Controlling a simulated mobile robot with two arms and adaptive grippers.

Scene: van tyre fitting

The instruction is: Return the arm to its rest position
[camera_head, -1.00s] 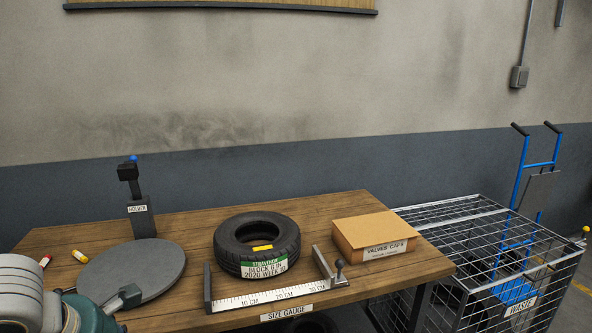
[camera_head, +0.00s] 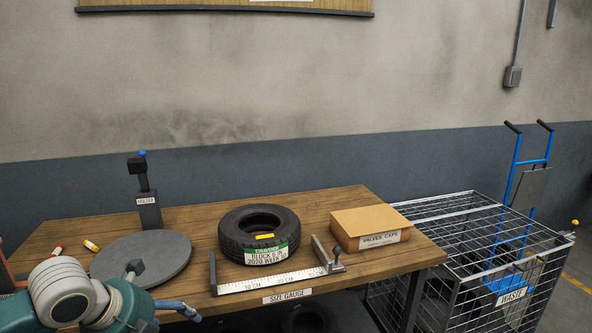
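My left arm (camera_head: 90,300) comes in at the bottom left, with a pale grey ribbed joint and teal housings. It overlaps the near left corner of the bench. A slim blue-grey part (camera_head: 180,307) sticks out to its right in front of the bench edge. A small dark grey part (camera_head: 133,268) shows above the arm, against the round plate. I cannot make out the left gripper's fingers or whether they hold anything. My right arm and gripper are not in view.
The wooden bench (camera_head: 320,202) carries a round grey plate (camera_head: 150,252), a holder post (camera_head: 148,205), a labelled tyre (camera_head: 232,232), a size gauge (camera_head: 270,282) and a valve caps box (camera_head: 370,228). A wire waste cage (camera_head: 470,215) and blue hand truck (camera_head: 515,170) stand right.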

